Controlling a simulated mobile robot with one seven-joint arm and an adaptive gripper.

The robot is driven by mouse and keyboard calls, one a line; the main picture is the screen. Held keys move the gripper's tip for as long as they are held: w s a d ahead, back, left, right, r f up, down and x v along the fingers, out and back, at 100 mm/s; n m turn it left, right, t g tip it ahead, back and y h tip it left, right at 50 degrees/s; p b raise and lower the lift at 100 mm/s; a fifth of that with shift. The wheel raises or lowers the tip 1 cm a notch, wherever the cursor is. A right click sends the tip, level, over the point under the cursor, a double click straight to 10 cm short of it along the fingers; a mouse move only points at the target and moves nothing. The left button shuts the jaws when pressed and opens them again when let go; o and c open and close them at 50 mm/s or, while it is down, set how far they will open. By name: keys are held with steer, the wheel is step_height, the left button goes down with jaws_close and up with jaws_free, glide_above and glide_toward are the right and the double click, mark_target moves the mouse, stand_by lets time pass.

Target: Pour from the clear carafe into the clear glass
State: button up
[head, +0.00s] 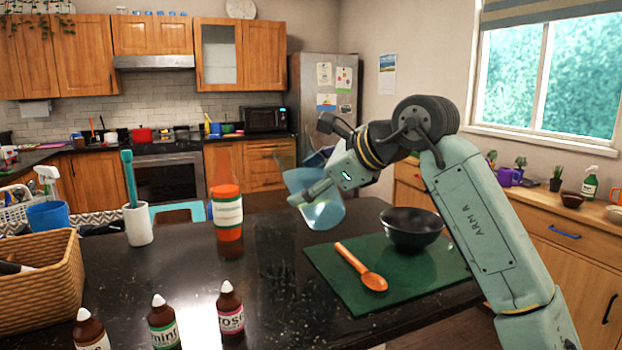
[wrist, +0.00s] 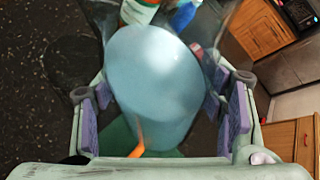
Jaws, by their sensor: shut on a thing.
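The clear, bluish carafe (head: 325,208) is up in the air above the dark counter, tilted. My gripper (head: 312,192) is shut on it. In the wrist view the carafe (wrist: 155,85) fills the space between the purple finger pads. A faint, see-through shape that looks like the clear glass (head: 276,255) stands upright on the counter, below and left of the carafe. Its outline is hard to make out against the dark top. I cannot tell whether any liquid is leaving the carafe or lies in the glass.
A green board (head: 350,290) with an orange spoon (head: 372,281) and a black bowl (head: 410,229) lies to the right. An orange-lidded jar (head: 227,212) and a white cup (head: 138,224) stand left. Several brown bottles (head: 163,325) line the front; a wicker basket (head: 50,275) is far left.

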steer(key=shift+w+d+f+n+t+h+b, duration=0.15)
steer(key=shift+d+f+n+t+h+b, duration=0.1)
steer(key=shift+f+n+h+b, duration=0.25)
steer(key=shift+w+d+f+n+t+h+b, duration=0.15)
steer(key=shift+f+n+t+h+b, duration=0.15)
steer(key=shift+f+b, duration=0.3)
steer(key=shift+d+n+h+b, duration=0.1)
steer(key=shift+n+h+b, duration=0.25)
steer(key=shift+n+h, duration=0.05)
steer(key=shift+w+d+n+t+h+b, duration=0.1)
steer(key=shift+n+t+h+b, duration=0.3)
steer(key=shift+n+t, duration=0.1)
steer(key=shift+r+t, duration=0.25)
steer(key=shift+r+n+h+b, duration=0.3)
steer(key=shift+n+h+b, duration=0.05)
steer(key=shift+n+h, duration=0.15)
steer(key=shift+r+n+t+b, duration=0.25)
steer(key=shift+n+t+b, duration=0.15)
steer(key=shift+t+b, duration=0.1)
stand_by(0.3)
steer(key=shift+f+h+b, duration=0.1)
steer(key=shift+h+b, duration=0.2)
steer(key=shift+b, duration=0.05)
stand_by(0.6)
stand_by(0.3)
